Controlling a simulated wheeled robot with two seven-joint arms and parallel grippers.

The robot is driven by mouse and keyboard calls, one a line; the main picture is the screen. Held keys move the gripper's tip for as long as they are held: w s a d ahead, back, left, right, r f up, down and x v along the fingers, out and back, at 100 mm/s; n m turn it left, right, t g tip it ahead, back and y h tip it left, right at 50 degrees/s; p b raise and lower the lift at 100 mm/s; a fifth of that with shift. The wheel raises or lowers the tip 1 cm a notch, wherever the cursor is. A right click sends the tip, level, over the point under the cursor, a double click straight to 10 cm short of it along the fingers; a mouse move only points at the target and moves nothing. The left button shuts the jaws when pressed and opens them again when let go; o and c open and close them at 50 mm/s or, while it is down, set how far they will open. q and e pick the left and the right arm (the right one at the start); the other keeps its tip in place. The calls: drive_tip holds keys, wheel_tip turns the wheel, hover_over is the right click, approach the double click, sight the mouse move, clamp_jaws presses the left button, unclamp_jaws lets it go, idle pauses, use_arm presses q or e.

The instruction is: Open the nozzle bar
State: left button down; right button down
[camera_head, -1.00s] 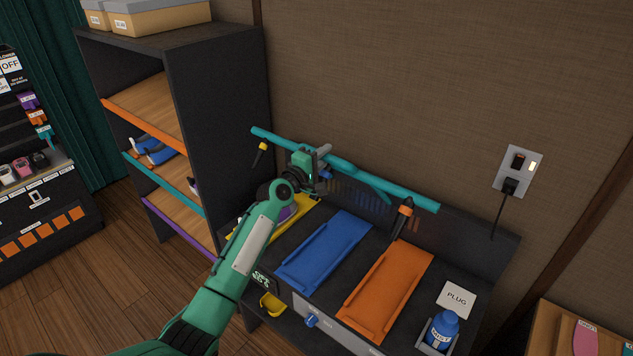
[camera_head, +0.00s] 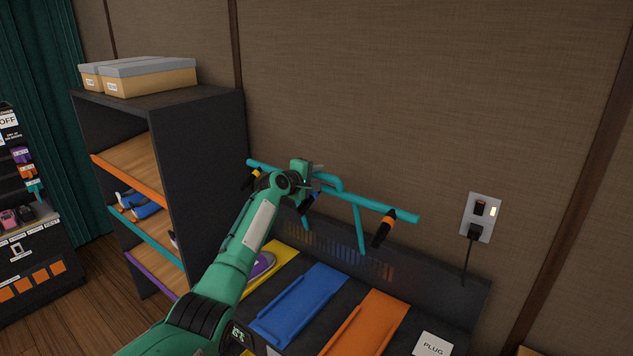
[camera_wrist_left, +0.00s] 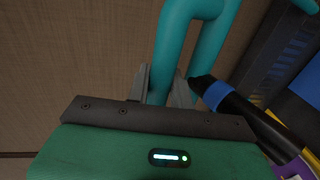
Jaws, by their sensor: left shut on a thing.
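The teal nozzle bar (camera_head: 375,203) stands raised above the sloped bench, carried on teal support arms. Black nozzles hang from it: one with an orange band (camera_head: 384,228), one with a blue band (camera_head: 309,204) and one with a yellow band (camera_head: 251,179). My left gripper (camera_head: 312,177) is at the bar's middle, by the bent handle part. In the left wrist view the grey fingers (camera_wrist_left: 162,84) are shut around the teal tube (camera_wrist_left: 176,50), with the blue-banded nozzle to their right. My right gripper is not in view.
Below the bar lie yellow, blue (camera_head: 300,304) and orange (camera_head: 368,326) trays, with a purple shoe on the yellow one. A wall outlet (camera_head: 481,217) with a plug is at right. A dark shelf (camera_head: 207,175) with boxes on top stands at left.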

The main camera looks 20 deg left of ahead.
use_arm(q)
drive_tip(key=shift+w+d+r, duration=0.1)
drive_tip(key=shift+w+r, duration=0.15)
drive_tip(key=shift+w, duration=0.05)
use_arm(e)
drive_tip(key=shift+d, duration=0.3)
use_arm(q)
drive_tip(key=c, duration=1.4)
unclamp_jaws()
drive_tip(key=shift+f, duration=0.1)
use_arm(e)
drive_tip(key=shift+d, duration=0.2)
use_arm(q)
drive_tip(key=shift+o, duration=0.2)
drive_tip(key=shift+s, duration=0.1)
